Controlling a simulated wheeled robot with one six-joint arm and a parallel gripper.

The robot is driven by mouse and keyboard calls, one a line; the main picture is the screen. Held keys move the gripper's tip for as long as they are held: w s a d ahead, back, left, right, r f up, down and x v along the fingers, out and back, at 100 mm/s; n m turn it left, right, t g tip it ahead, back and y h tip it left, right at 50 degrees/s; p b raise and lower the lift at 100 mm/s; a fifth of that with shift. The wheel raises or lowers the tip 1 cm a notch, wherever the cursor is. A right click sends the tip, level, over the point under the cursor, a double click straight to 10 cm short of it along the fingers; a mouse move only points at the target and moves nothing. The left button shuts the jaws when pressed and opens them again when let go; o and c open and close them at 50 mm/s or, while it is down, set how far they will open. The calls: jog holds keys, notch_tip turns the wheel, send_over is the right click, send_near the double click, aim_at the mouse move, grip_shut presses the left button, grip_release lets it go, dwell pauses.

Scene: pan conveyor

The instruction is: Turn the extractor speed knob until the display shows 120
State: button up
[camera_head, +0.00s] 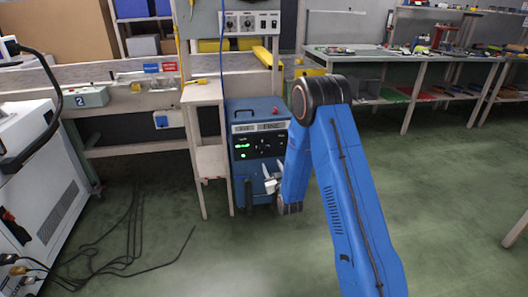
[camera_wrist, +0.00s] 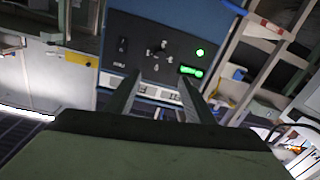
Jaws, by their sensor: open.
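The extractor is a blue box (camera_head: 258,112) with a black control panel on its front, standing on the floor. A small green display (camera_head: 243,156) glows on the panel, and it also shows in the wrist view (camera_wrist: 191,71); its digits are too small to read. A dark knob (camera_wrist: 157,50) with marks around it sits on the panel in the wrist view, which sees the panel turned over. My gripper (camera_head: 271,179) is low in front of the box. Its two fingers (camera_wrist: 160,92) are apart with nothing between them, and the knob appears beyond the tips, apart from them.
A round green light (camera_wrist: 199,52) is beside the display. A narrow wooden stand (camera_head: 204,95) is close to the box's left. A white machine (camera_head: 45,170) and loose black cables (camera_head: 110,255) lie further left. Open green floor is in front.

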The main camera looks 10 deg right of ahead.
aim_at(263, 148)
jog(key=w, duration=1)
jog(key=w+a, duration=0.1)
jog(key=w, duration=0.4)
jog(key=shift+w, duration=0.1)
jog(key=shift+c, duration=0.4)
jog(key=c, duration=1)
